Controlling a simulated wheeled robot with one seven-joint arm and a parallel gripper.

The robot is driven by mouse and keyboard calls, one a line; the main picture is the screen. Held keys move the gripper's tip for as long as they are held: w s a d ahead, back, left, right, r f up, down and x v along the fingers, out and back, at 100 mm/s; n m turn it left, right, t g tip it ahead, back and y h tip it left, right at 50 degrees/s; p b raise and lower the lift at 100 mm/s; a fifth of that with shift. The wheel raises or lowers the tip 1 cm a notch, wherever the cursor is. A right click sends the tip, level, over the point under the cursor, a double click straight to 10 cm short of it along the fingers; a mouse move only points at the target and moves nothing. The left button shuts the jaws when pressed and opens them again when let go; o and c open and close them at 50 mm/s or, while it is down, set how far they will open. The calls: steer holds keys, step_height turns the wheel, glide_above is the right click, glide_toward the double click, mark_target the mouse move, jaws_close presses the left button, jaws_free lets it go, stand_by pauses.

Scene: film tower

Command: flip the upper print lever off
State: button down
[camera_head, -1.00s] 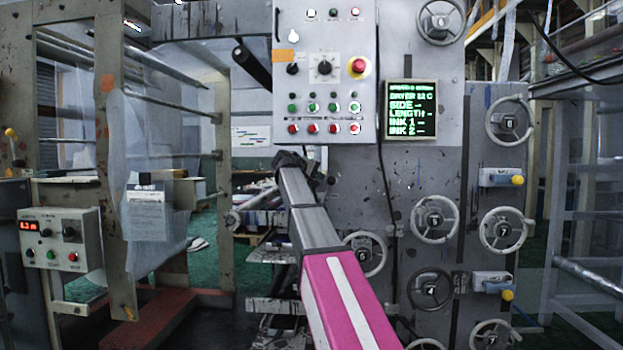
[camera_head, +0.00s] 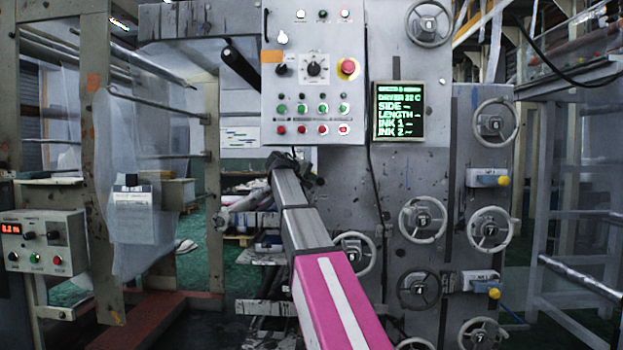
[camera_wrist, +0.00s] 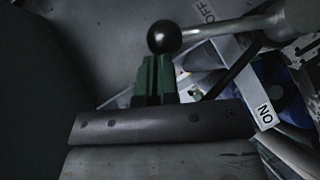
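A lever with a pale metal rod (camera_wrist: 235,24) and a black ball knob (camera_wrist: 164,37) shows at the top of the wrist view. An OFF label (camera_wrist: 206,11) is above the rod, and an ON label (camera_wrist: 264,112) is lower right. My gripper (camera_wrist: 156,60) has its green fingers together, with the knob just beyond their tips. I cannot tell whether they touch. In the head view my arm reaches toward the machine below the control panel; its fingers and this lever cannot be made out there.
The control panel (camera_head: 315,110) hangs above my arm, with a green-text screen (camera_head: 399,112) to its right. Handwheels (camera_head: 422,219) and yellow-knobbed handles (camera_head: 487,178) stick out at right. A frame with hanging clear film (camera_head: 145,220) and a small control box (camera_head: 45,241) stand at left.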

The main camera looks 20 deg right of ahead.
steer(key=v, duration=1)
steer(key=shift+s+a, duration=0.15)
steer(key=shift+a, duration=0.15)
steer(key=shift+r, duration=0.1)
steer(key=s+f+n+g+y, duration=0.1)
steer(key=s+f+y, duration=0.2)
steer(key=f, duration=1.6)
steer(key=s+f+g+y, duration=0.1)
steer(key=s+f+y, duration=0.15)
steer(key=f, duration=1.65)
steer(key=s+a+f+m+g+y, duration=0.1)
steer(key=s+f+g+y, duration=0.1)
steer(key=s+f, duration=0.9)
steer(key=s+a+f+m+g+y, duration=0.1)
steer(key=s+f+y, duration=0.4)
steer(key=s+f, duration=0.7)
step_height(320, 180, down, 8)
steer(key=shift+s+a+r+m+g, duration=0.2)
steer(key=shift+a+m+g, duration=0.25)
steer(key=shift+g, duration=0.35)
steer(key=shift+d, duration=0.25)
